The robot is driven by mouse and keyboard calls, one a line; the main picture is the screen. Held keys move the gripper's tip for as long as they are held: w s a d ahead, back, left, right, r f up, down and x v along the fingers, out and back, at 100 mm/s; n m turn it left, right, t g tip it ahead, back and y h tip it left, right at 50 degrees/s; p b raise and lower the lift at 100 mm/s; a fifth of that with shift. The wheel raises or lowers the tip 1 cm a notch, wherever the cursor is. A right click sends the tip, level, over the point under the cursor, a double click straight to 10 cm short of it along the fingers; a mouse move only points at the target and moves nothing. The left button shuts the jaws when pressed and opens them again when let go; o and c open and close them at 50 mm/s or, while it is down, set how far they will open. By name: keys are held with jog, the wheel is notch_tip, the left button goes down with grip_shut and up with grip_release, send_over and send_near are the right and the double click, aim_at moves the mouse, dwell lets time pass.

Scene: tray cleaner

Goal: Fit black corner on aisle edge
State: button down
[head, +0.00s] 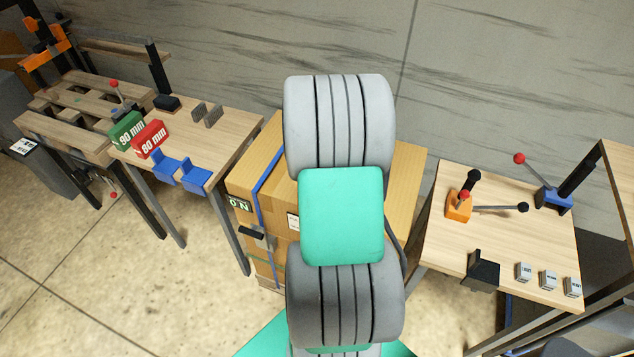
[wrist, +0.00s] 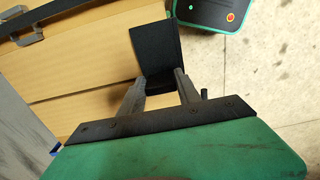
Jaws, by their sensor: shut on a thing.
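In the wrist view my gripper (wrist: 161,82) is shut on a dark black corner piece (wrist: 155,47), which sticks out beyond the fingertips. The piece overlaps the right edge of the cardboard carton (wrist: 75,75) in that view, with pale floor beyond. I cannot tell whether it touches the carton. In the head view the carton stack (head: 268,165) stands behind my arm, which hides my gripper, the held piece and much of the stack. A blue strap (head: 266,175) runs over its left part.
A table (head: 225,125) at left holds blue corner pieces (head: 182,170) and green and red blocks marked 90 mm and 80 mm. A table (head: 500,240) at right holds a black block (head: 482,270), levers and small grey blocks. Floor is open at front left.

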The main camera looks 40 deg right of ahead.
jog(key=shift+f, duration=0.65)
jog(key=shift+s+d+f, duration=0.1)
jog(key=shift+s+d, duration=0.55)
jog(key=shift+s, duration=0.85)
jog(key=shift+s+d+r, duration=0.1)
jog(key=shift+s+d, duration=0.5)
jog(key=shift+s, duration=0.9)
jog(key=shift+s+d+f, duration=0.1)
jog(key=shift+s+d, duration=0.55)
jog(key=shift+s, duration=0.85)
jog(key=shift+s+f, duration=0.15)
jog(key=shift+s, duration=0.05)
jog(key=shift+f, duration=0.25)
jog(key=shift+w, duration=0.1)
jog(key=c, duration=0.8)
grip_release()
jog(key=shift+o, duration=0.2)
notch_tip(320, 180, up, 8)
jog(key=b, duration=0.1)
jog(key=shift+b, duration=0.35)
